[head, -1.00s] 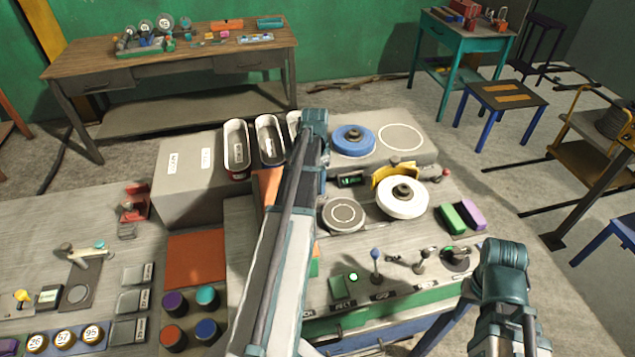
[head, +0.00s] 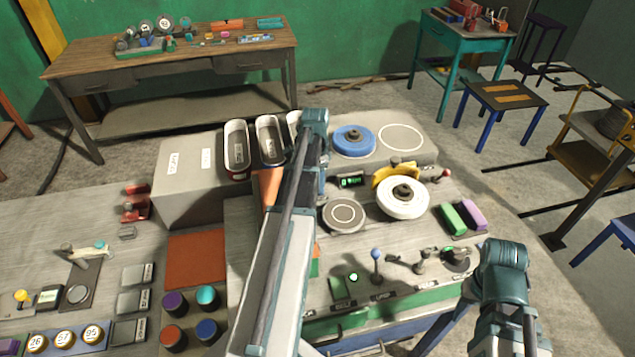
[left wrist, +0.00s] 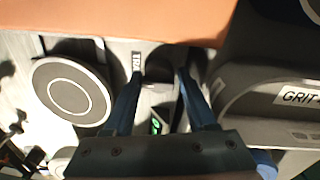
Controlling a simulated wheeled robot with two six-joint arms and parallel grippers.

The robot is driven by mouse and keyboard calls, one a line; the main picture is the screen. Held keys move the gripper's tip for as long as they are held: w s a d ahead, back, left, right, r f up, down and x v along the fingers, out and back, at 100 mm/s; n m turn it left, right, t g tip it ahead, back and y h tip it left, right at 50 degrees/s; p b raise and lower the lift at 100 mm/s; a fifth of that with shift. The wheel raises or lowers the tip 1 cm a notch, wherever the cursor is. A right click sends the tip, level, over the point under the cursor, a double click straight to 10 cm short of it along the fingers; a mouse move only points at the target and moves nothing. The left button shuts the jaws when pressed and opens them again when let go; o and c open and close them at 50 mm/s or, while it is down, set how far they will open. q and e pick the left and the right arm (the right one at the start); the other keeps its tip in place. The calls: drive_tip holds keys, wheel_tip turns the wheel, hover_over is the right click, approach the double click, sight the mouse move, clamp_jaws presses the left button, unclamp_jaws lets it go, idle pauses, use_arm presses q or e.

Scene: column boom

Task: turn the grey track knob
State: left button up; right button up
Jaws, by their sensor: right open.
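My left gripper (left wrist: 166,66) shows in the left wrist view with its two blue fingers apart, pointing down at the machine top. A small grey part that looks like the grey track knob (left wrist: 158,86) lies between the fingers, partly in shadow. I cannot tell whether they touch it. A small label (left wrist: 137,61) and a lit green display (left wrist: 155,127) are close by. In the head view, my left arm hides this gripper and the knob; the display (head: 350,181) shows beside the arm. My right gripper (head: 473,290) is open at the machine's front right, largely hidden by its own arm.
A grey disc (head: 343,215) and a white wheel (head: 403,198) stand near the display. Blue-topped (head: 375,254) and grey levers (head: 420,264) stand on the front panel.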

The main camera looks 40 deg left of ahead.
use_arm(q)
drive_tip(key=shift+o, duration=1.3)
wheel_tip(320, 180, up, 14)
drive_tip(key=p, duration=1.4)
drive_tip(key=shift+w+a, duration=0.15)
drive_tip(key=shift+a, duration=0.15)
drive_tip(key=shift+f, duration=0.2)
